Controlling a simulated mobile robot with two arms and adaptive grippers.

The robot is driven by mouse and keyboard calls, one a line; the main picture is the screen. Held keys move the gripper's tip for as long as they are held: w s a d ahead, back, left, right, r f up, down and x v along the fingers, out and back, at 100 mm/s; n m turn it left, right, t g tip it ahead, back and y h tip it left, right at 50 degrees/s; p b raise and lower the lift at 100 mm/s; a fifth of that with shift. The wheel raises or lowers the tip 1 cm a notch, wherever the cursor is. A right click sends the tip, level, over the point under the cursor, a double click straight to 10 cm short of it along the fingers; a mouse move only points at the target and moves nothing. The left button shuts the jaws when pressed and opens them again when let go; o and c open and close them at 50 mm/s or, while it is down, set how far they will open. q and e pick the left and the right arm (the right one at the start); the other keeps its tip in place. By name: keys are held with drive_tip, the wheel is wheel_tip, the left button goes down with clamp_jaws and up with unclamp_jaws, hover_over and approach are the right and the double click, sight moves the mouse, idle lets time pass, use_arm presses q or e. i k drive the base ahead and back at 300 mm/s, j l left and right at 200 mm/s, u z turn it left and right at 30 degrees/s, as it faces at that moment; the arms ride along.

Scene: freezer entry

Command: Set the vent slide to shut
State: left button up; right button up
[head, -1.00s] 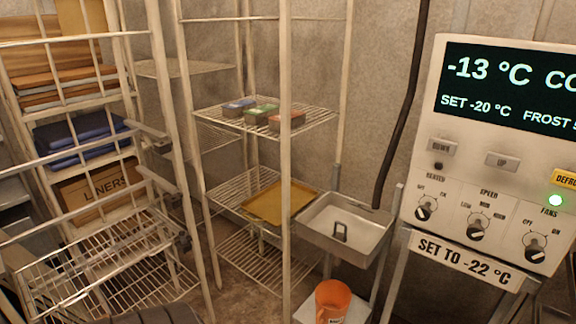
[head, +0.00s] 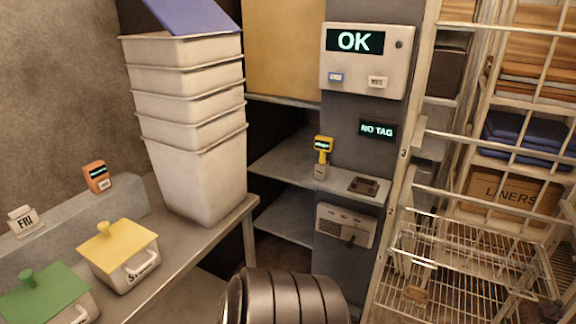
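No part that I can identify for certain as the vent slide shows. A small grey wall unit (head: 345,228) on the dark post, below the shelf, has a few small round marks and a dark lever-like piece at its lower right. I cannot tell whether this is the vent or how it is set. Neither of my grippers is in view.
A ribbed dark metal cylinder (head: 285,298) fills the bottom middle. Stacked white tubs (head: 192,120) and lidded boxes, one yellow-lidded (head: 118,252), stand on the left bench. Above the shelf is an "OK" panel (head: 367,62). Wire racks (head: 470,255) stand right.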

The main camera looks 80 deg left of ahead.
sight(352, 236)
drive_tip(key=u, duration=2.15)
